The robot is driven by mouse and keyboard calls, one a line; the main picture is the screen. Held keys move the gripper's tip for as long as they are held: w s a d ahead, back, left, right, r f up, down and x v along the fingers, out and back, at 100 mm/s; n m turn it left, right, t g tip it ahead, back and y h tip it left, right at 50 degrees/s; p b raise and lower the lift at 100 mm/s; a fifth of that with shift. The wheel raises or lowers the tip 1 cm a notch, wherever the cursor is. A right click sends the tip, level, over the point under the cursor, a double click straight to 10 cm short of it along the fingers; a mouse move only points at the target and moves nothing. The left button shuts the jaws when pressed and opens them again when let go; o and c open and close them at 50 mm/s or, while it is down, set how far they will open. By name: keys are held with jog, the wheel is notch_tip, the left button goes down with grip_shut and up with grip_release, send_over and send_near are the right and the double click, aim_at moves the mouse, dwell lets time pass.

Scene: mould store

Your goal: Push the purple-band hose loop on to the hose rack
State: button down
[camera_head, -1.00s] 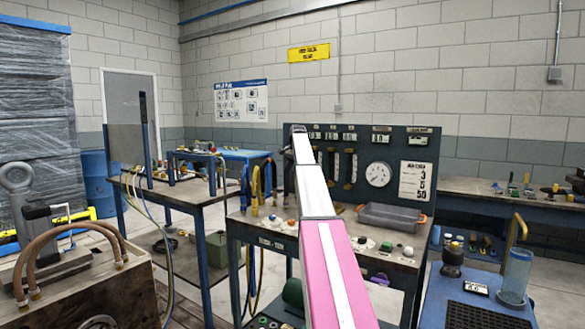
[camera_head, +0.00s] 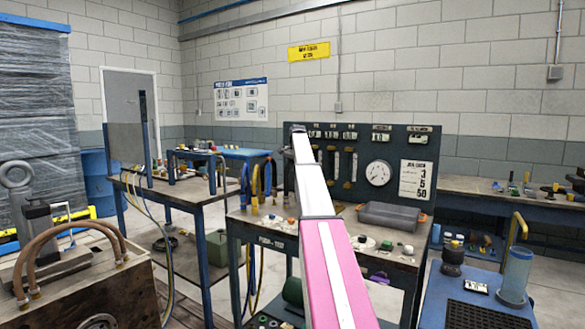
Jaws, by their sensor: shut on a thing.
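My pink and white arm reaches forward over the middle bench, up to a dark joint in front of the dark panel (camera_head: 400,150). My gripper is not visible; the arm hides whatever lies behind it. Blue and yellow hose loops (camera_head: 256,182) stand upright at the left end of the middle bench, left of my arm. I cannot make out a purple band on any of them. I cannot tell which part there is the hose rack.
The middle bench (camera_head: 375,250) carries a grey tray (camera_head: 395,216) and several small knobs. A dial (camera_head: 378,173) is on the panel. A wooden crate with brown hoses (camera_head: 85,228) stands at left front, a blue cart (camera_head: 435,295) at right front. Floor shows between the left benches.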

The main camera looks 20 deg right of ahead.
jog(key=shift+s+d+f, duration=0.1)
jog(key=shift+s, duration=0.15)
jog(key=c, duration=0.8)
grip_release()
jog(key=shift+r, duration=0.4)
notch_tip(320, 180, up, 10)
jog(key=s+d, duration=0.1)
jog(key=shift+s, duration=0.3)
jog(key=shift+d, duration=0.1)
